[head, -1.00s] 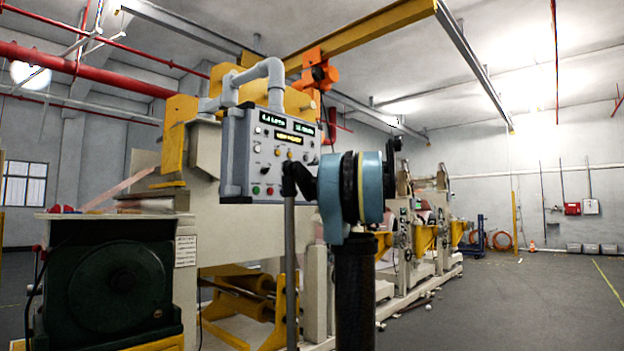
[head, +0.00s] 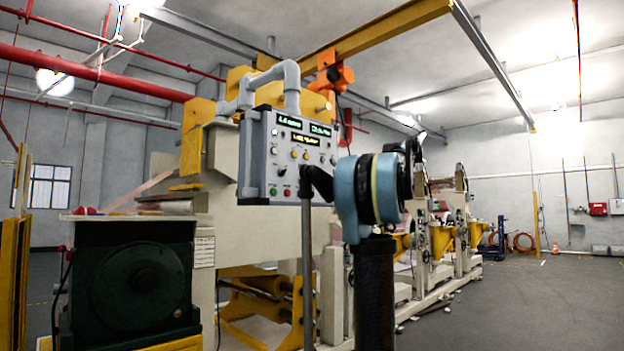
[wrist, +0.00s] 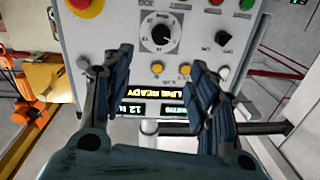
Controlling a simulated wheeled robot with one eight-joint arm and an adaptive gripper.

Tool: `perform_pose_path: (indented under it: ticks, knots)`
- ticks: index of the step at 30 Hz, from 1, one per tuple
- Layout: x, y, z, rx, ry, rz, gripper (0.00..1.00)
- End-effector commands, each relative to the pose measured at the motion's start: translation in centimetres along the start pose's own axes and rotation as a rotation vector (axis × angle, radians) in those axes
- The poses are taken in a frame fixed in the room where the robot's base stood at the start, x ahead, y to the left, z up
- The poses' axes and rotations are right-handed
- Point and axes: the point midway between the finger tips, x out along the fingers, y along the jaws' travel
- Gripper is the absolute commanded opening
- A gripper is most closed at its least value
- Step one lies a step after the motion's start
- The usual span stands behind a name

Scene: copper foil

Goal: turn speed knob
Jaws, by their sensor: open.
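The control panel (head: 262,160) is a grey box with lit displays, lamps, buttons and small knobs. In the wrist view it appears upside down. A large black knob (wrist: 161,34) with a white pointer and a printed scale sits at the top middle there; I take it as the speed knob, though its label is unreadable. My gripper (wrist: 160,82) is open and empty, its two dark ribbed fingers apart in front of the panel. The knob lies beyond the fingertips, between them sideways, and looks untouched. In the head view my arm hides the panel's lower right.
A red emergency button (wrist: 93,5) is at the panel's corner. A dark green machine (head: 135,285) stands at the left. The floor at the right (head: 540,310) is open.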

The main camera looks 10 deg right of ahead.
Motion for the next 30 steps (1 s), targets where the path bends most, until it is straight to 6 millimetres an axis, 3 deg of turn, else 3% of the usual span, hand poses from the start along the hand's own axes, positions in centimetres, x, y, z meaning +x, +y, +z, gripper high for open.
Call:
perform_pose_path:
  ticks: [5,24,30]
  knots:
    - [2.0,0.0,0.0,0.001,0.000,-0.003,0.54]
    - [13.1,-0.1,0.0,0.003,0.000,-0.003,0.54]
    - [15.8,-0.1,0.0,0.003,0.000,-0.002,0.54]
